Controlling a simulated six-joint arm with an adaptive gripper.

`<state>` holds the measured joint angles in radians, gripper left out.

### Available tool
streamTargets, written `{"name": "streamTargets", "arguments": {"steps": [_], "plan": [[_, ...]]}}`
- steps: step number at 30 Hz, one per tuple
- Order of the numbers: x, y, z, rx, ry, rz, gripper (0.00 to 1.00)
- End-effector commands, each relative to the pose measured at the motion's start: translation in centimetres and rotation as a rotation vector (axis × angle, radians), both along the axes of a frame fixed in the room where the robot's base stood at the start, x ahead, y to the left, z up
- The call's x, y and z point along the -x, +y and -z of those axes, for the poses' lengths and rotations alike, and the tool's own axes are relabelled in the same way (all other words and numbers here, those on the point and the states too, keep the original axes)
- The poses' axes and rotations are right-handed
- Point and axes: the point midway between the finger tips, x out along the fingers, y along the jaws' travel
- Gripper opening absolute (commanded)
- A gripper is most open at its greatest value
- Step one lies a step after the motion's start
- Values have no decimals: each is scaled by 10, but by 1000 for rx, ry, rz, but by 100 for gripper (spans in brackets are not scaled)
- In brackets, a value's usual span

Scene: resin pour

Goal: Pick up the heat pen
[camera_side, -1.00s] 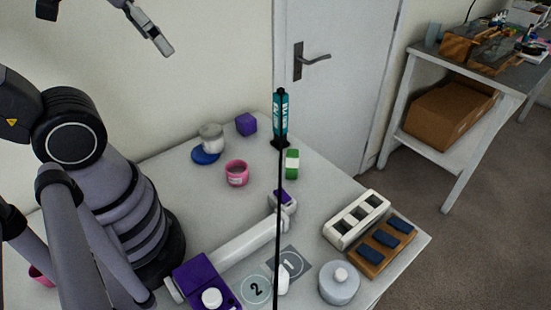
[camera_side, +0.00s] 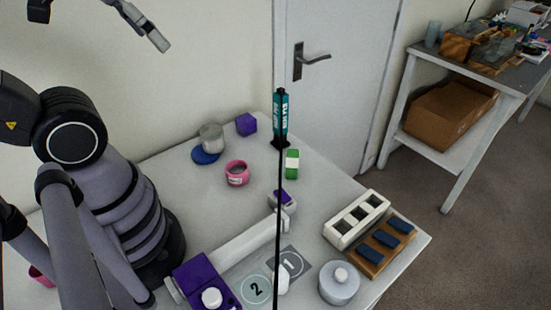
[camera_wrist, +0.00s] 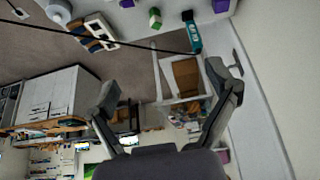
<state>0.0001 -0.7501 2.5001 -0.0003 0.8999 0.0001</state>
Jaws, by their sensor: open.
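A teal and black upright cylinder (camera_side: 281,117), which looks like the heat pen, stands on a small dark base at the table's back edge. In the wrist view it shows at the upper right (camera_wrist: 194,38), beyond the right finger. A thin black line runs from it across both views. My gripper (camera_side: 158,40) is high at the upper left in the side view, well above the table and away from the cylinder. In the wrist view my gripper (camera_wrist: 165,82) has its fingers spread wide, with nothing between them.
A green-and-white block (camera_side: 291,164), a pink jar (camera_side: 237,174), a purple cube (camera_side: 246,124) and a grey cup (camera_side: 211,138) stand near the cylinder. A white slotted rack (camera_side: 357,220), a wooden rack (camera_side: 383,246) and a lidded pot (camera_side: 339,284) are at front right.

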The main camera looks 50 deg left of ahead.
Motion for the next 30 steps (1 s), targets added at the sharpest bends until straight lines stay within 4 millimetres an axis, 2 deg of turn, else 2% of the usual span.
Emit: {"name": "streamTargets", "arguments": {"steps": [1, 5, 13, 16, 20, 23, 27, 30], "plan": [[0, 0, 0, 0, 0, 0, 81], [0, 0, 0, 0, 0, 0, 66], [0, 0, 0, -1, 0, 0, 66], [-10, 3, 2, -11, -4, -3, 66], [-48, 15, 12, -54, -29, -7, 66], [-92, 30, 29, -104, -65, 2, 66], [-148, 53, 64, -164, -125, 40, 66], [-181, 67, 94, -190, -168, 76, 66]]}}
